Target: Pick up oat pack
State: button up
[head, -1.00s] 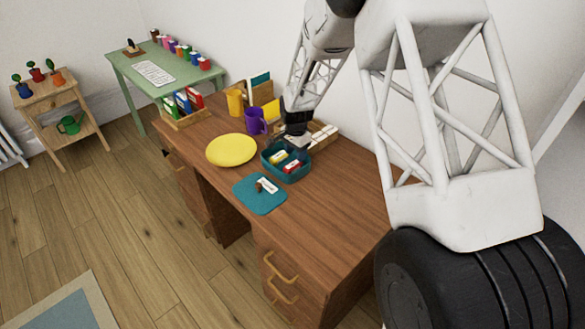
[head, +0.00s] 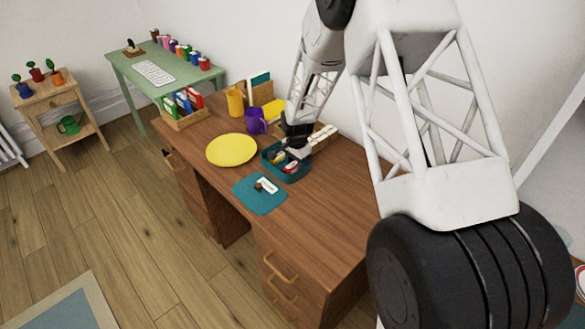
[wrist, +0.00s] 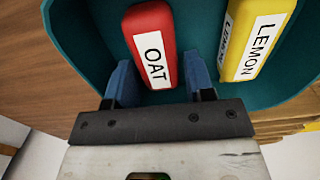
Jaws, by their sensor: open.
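The oat pack (wrist: 152,42) is red with a white OAT label and lies in a teal bin beside a yellow lemon pack (wrist: 257,35). My gripper (wrist: 162,85) is open, with its blue fingers on either side of the oat pack's near end. I cannot tell whether the fingers touch it. In the head view my gripper (head: 294,150) is down at the teal bin (head: 288,177) on the wooden desk. It hides part of the packs there; a bit of the red pack (head: 291,167) shows.
The desk's right part (head: 325,215) is clear.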

dwell(0.5)
jog(key=c, duration=0.7)
jog(key=shift+r, duration=0.1)
jog(key=shift+r, duration=4.9)
